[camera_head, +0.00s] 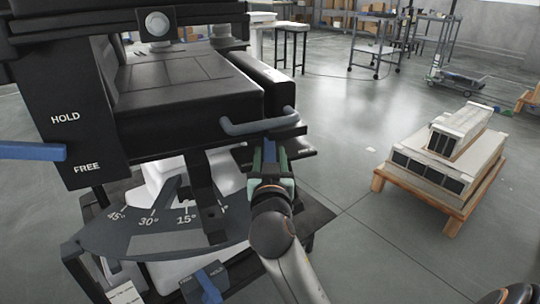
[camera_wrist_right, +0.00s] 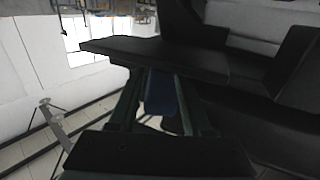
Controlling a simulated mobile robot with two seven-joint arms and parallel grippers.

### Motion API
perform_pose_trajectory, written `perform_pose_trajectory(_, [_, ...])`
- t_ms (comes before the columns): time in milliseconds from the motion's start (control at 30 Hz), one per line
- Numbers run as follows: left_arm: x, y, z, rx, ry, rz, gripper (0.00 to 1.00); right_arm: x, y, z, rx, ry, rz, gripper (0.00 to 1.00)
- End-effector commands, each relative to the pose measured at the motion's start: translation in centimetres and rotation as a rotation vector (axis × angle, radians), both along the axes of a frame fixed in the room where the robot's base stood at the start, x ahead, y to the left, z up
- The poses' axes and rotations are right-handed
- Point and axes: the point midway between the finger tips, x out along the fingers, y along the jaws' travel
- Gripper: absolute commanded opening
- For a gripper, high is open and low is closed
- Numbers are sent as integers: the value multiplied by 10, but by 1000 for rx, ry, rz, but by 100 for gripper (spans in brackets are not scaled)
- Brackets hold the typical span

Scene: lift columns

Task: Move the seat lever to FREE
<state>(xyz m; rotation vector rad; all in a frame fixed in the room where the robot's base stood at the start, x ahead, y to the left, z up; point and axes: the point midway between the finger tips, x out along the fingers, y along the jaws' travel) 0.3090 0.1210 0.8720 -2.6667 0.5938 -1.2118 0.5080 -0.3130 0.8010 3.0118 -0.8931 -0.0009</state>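My right gripper (camera_head: 270,160) is beside the black seat block, below the grey-blue looped handle (camera_head: 258,122). Its greenish fingers lie on both sides of a blue bar (camera_head: 269,150). In the right wrist view the blue bar (camera_wrist_right: 161,94) is between the fingers, under a black plate; whether they press on it is unclear. A blue lever (camera_head: 32,151) at the left lies at a height between the HOLD and FREE labels of a black panel (camera_head: 80,145). Another blue lever (camera_head: 208,286) is low, by a HOLD label. No label marks which is the seat lever. My left gripper is not in view.
A grey angle scale (camera_head: 165,222) lies below the seat block, close left of my right arm. A wooden pallet with grey boxes (camera_head: 445,165) stands on the floor at right. Carts and tables are far back. Open floor lies between.

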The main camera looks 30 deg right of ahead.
Motion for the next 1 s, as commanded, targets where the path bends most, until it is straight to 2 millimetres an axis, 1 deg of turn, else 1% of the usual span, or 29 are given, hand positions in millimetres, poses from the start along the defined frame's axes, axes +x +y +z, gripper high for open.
perform_pose_trajectory(33, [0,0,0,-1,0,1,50,0,0,0,0,0,0,42])
perform_pose_trajectory(67, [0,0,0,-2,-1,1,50,0,0,0,0,0,0,39])
perform_pose_trajectory(400, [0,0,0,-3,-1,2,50,0,0,0,0,0,0,0])
perform_pose_trajectory(1000, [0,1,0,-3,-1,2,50,0,-1,0,-1,0,-3,0])
